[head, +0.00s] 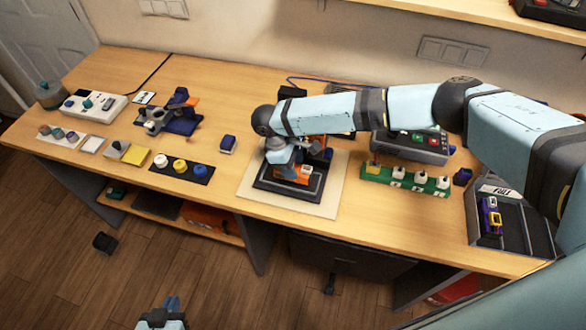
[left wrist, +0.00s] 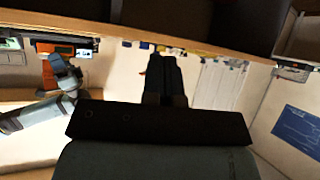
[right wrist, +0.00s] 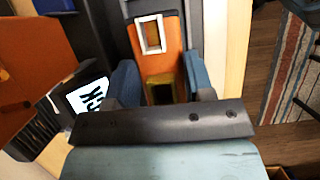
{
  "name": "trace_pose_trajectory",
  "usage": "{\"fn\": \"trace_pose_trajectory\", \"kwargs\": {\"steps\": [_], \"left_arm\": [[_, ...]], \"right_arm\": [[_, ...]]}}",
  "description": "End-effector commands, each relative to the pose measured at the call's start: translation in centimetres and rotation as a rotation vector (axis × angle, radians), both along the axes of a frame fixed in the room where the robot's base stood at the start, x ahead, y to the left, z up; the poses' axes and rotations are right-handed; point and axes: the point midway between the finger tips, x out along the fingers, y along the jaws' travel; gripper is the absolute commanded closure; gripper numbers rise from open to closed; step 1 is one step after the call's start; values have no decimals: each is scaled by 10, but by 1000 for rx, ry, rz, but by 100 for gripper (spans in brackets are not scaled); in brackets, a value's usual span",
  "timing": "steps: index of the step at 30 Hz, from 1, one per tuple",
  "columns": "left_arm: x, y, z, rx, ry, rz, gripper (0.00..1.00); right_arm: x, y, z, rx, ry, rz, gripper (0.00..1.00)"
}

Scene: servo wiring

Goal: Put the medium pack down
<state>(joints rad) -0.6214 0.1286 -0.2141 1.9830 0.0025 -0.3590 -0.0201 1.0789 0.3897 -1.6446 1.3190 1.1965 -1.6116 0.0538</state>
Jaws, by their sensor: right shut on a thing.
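An orange pack with a white square frame (right wrist: 150,34) shows between the blue fingers of my right gripper (right wrist: 158,82) in the right wrist view. My right gripper is shut on it. In the head view the orange pack (head: 293,174) is low over or in the black tray (head: 262,185) on the cream mat (head: 328,206); I cannot tell whether it touches the tray floor. My right wrist hides part of it. My left gripper (head: 165,312) is at the bottom of the head view, off the table; its dark fingers (left wrist: 166,76) look together and empty.
Behind the mat stands a grey box with coloured buttons (head: 418,143). A green strip with white knobs (head: 405,180) lies right of the mat. A grey bin (head: 520,235) holds purple and yellow packs. A dark blue block (head: 228,144) stands left of the mat.

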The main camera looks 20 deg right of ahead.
Motion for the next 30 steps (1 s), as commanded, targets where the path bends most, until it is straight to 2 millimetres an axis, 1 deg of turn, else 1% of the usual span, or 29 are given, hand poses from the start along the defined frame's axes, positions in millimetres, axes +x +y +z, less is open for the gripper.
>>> {"fn": "trace_pose_trajectory", "kwargs": {"steps": [3,8,11,18,21,24,30], "left_arm": [[0,-1,-6,-2,0,-1,100],[0,-3,-17,-4,1,-4,100],[0,-4,-25,-6,4,-7,100],[-1,-8,-47,-10,12,-18,100],[-1,-11,-52,-14,11,-24,100],[0,-12,-56,-15,8,-26,100],[1,-11,-60,-14,5,-24,100]], "right_arm": [[1,0,15,3,-3,-1,96],[18,28,13,3,-2,0,96],[32,48,12,3,-2,0,96],[71,104,12,4,-2,0,96],[84,121,13,2,-2,-1,96],[93,133,14,2,-2,-1,96],[102,145,15,1,-1,-1,96]]}}
